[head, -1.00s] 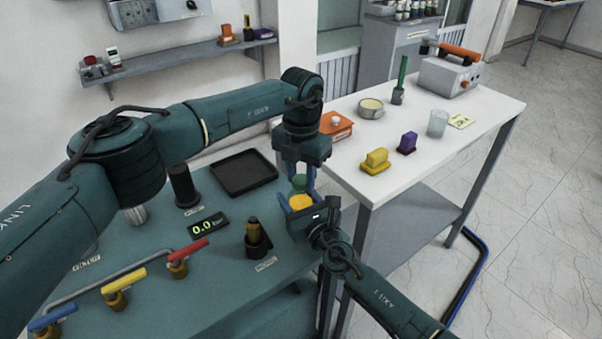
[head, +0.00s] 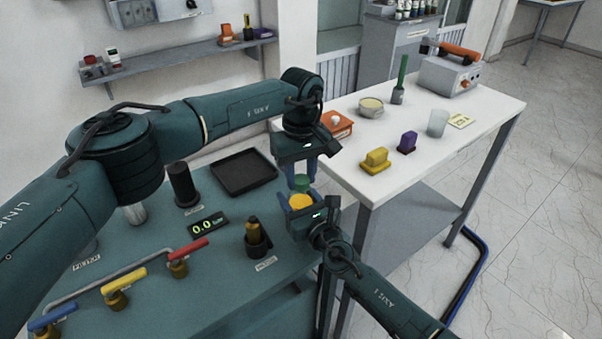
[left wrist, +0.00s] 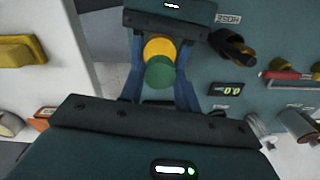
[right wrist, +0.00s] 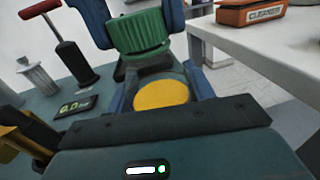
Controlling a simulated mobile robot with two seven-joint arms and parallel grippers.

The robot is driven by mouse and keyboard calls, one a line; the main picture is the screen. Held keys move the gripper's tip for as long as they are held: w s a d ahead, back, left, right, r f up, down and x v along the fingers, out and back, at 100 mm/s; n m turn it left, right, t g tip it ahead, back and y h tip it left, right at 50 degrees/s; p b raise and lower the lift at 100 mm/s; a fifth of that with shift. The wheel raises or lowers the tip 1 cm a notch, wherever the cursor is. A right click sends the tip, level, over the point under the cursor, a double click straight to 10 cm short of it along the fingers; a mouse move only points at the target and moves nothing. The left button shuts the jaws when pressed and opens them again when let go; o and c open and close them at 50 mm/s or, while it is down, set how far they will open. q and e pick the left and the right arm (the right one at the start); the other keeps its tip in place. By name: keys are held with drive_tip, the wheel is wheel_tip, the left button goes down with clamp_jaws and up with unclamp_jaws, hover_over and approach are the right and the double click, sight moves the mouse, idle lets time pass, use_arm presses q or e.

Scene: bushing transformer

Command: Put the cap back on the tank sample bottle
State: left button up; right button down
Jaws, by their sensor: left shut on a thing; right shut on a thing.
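The green ribbed cap (right wrist: 137,33) is held between the blue fingers of my left gripper (head: 302,178), which is shut on it. The sample bottle (right wrist: 161,94) shows as a round yellow top between the fingers of my right gripper (head: 301,206), which is shut on it. Its sides are mostly hidden by the fingers. In the right wrist view the cap is above and beyond the yellow top, with a gap between them. In the left wrist view the cap (left wrist: 160,73) partly overlaps the yellow top (left wrist: 158,46).
The teal bench carries a black tray (head: 244,172), a 0.0 display (head: 208,226), a hose fitting (head: 257,238) and valves with red, yellow and blue handles. The white table (head: 440,170) on the right holds an orange cleaner box (head: 336,125), yellow and purple blocks and a beaker.

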use_arm(q)
drive_tip(key=o, duration=1.2)
drive_tip(key=shift+c, duration=0.2)
wheel_tip(320, 180, up, 12)
use_arm(e)
drive_tip(key=shift+c, duration=2.4)
unclamp_jaws()
use_arm(q)
drive_tip(key=shift+r+p, duration=0.7)
drive_tip(key=shift+r, duration=0.05)
use_arm(e)
drive_tip(key=v, duration=1.3)
use_arm(q)
drive_tip(key=shift+s, duration=0.1)
use_arm(e)
drive_tip(key=shift+s, duration=0.1)
